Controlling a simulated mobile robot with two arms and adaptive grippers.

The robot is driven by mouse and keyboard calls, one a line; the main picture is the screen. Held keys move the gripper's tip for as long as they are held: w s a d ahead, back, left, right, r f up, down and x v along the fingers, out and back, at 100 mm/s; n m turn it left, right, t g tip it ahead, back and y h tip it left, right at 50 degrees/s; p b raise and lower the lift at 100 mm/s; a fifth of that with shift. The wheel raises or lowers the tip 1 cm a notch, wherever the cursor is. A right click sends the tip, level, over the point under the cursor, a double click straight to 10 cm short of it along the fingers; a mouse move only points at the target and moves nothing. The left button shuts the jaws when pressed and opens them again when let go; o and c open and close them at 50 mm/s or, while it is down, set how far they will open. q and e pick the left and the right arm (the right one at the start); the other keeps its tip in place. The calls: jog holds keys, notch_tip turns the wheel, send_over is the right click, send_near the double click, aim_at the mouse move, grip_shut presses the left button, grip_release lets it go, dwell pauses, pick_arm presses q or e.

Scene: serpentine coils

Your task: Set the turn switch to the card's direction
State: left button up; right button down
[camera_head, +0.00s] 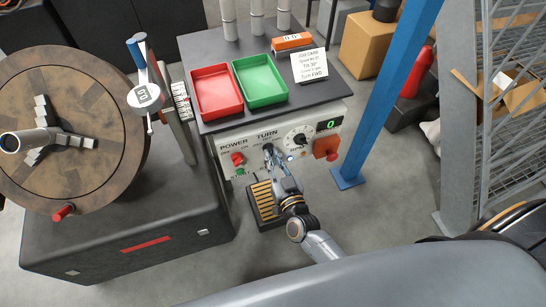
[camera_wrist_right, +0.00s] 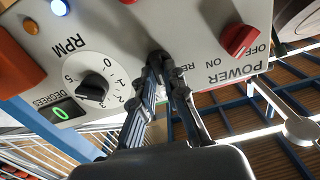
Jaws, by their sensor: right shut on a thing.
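The job card (camera_head: 307,68) lies on the dark cabinet top; its last line reads "Turn FWD". The turn switch (camera_head: 268,147) is on the white control panel (camera_head: 222,142) under the word TURN. My right gripper (camera_head: 270,154) reaches it from below and is shut on it. In the right wrist view, the fingertips (camera_wrist_right: 161,62) close around the small dark switch (camera_wrist_right: 155,54). They hide most of it, so I cannot tell which way it points. My left gripper is not in view.
A red power knob (camera_head: 237,158) is left of the switch. The RPM dial (camera_head: 300,139), a green display (camera_head: 331,124) reading 0 and an orange box (camera_head: 326,147) are right. Red (camera_head: 196,76) and green (camera_head: 238,70) trays sit above. A blue post (camera_head: 386,95) stands right.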

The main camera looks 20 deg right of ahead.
jog(key=m, duration=0.3)
jog(key=shift+m, duration=0.3)
jog(key=shift+d+m+b, duration=0.1)
jog(key=shift+m+b, duration=0.35)
jog(key=shift+m, duration=1.25)
jog(key=c, duration=1.4)
grip_release()
jog(key=s, duration=1.2)
jog(key=shift+d, duration=0.25)
